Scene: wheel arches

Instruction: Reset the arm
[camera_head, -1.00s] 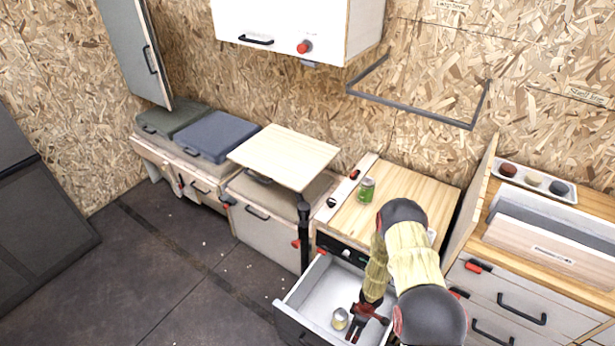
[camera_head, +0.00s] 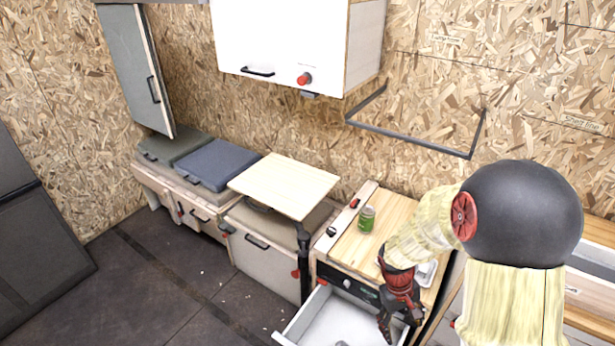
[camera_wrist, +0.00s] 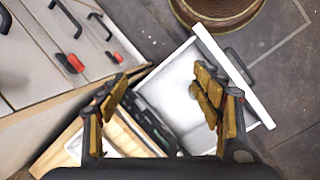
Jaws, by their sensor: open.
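My gripper (camera_head: 398,333) is in the head view at the right side of the open drawer, above it. In the wrist view its two fingers (camera_wrist: 165,105) are spread apart with nothing between them. The white drawer (camera_head: 322,322) stands pulled out below the wooden counter. It also shows in the wrist view (camera_wrist: 180,70). A metal can (camera_head: 342,344) is just visible inside the drawer at the bottom edge of the head view. In the wrist view one finger partly covers a small pale thing in the drawer. My raised arm hides part of the right-hand cabinet.
A fold-out wooden board (camera_head: 285,183) is to the left. A white wall cabinet (camera_head: 280,40) and a grey rail (camera_head: 410,137) are above. Floor at left is clear.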

